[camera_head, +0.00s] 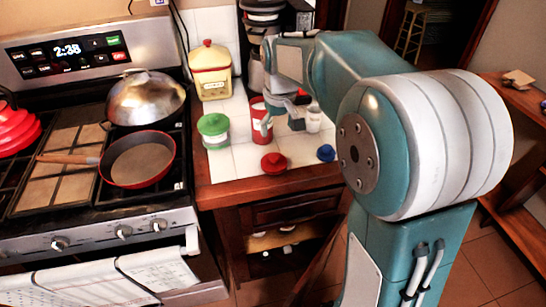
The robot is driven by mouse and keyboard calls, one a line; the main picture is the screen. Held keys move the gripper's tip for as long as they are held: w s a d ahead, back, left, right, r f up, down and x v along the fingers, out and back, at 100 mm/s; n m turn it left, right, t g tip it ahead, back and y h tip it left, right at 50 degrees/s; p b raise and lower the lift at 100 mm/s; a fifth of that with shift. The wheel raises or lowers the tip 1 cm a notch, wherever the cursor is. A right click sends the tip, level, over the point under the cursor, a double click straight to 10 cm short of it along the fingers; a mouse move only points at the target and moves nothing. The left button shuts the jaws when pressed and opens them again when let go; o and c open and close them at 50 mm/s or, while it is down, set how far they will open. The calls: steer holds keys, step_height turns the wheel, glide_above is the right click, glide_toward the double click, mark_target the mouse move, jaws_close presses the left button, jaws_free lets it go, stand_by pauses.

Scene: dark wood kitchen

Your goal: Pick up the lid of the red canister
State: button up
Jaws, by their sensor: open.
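The red canister (257,108) stands on the white tiled counter, partly hidden by my gripper. A red lid (274,163) with a knob lies on the counter in front of it, near the front edge. My gripper (283,113) is open, above and behind the red lid and beside the red canister. It is apart from the lid. The fingertips are small and hard to make out against the canister.
A small white container (313,120) and a cream-and-red jar (210,72) stand behind. The stove (90,215) with a red pan (138,160) is left.

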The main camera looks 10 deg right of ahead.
steer(key=g, duration=0.1)
glide_toward(273, 155)
steer(key=shift+n, duration=0.3)
step_height(273, 155, down, 11)
steer(key=shift+r, duration=0.2)
steer(key=c, duration=1.1)
